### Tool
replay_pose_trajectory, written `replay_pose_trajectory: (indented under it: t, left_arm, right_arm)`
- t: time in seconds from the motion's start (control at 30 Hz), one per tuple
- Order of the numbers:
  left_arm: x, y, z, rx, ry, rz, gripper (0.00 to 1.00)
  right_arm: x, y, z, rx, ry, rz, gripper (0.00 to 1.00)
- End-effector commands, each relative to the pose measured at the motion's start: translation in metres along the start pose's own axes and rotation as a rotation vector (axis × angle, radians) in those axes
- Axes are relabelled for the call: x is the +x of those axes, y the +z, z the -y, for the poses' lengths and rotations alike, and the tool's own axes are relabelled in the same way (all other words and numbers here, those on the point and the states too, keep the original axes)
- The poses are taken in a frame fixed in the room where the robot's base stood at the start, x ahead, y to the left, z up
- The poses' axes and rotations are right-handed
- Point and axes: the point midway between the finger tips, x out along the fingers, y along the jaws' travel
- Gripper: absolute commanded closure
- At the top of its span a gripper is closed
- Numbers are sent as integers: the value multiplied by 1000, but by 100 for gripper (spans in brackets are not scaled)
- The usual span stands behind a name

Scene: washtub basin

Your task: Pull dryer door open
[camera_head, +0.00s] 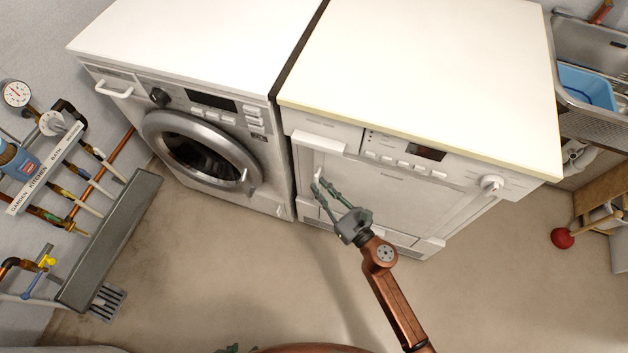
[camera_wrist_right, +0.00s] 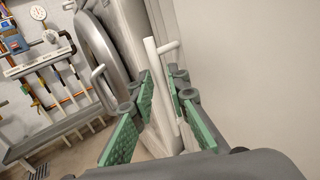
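The dryer is the white machine on the right in the head view, with a flat square door (camera_head: 375,190) that looks closed. Its white upright bar handle (camera_wrist_right: 157,80) sits near the door's left edge. My right gripper (camera_head: 319,184) is at this handle. In the right wrist view my right gripper (camera_wrist_right: 160,78) is open, with a green-padded finger on each side of the handle. I cannot tell whether either finger touches it. Only small dark green tips of my left gripper (camera_head: 232,348) show at the bottom edge of the head view.
A washer (camera_head: 205,150) with a round door stands left of the dryer. Pipes and gauges (camera_head: 50,150) line the left wall beside a grey trough (camera_head: 110,240). A sink with a blue tub (camera_head: 587,88) and a red plunger (camera_head: 562,238) are at right. Floor before the machines is clear.

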Motion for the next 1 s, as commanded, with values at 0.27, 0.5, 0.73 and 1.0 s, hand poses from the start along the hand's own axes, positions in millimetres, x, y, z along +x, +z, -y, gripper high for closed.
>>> replay_pose_trajectory:
  t: [0.27, 0.5, 0.73, 1.0]
  left_arm:
    - [9, -3, -2, -2, 8, -31, 60]
    - [8, -4, -2, -2, 9, -33, 60]
    - [8, -4, -2, -2, 9, -32, 60]
    - [8, -4, -2, -2, 8, -32, 60]
  right_arm:
    - [26, 0, -1, -1, 2, 0, 85]
    - [27, 0, -1, -1, 1, 0, 85]
    - [27, 0, -1, -1, 1, 0, 98]
    - [27, 0, -1, -1, 1, 0, 100]
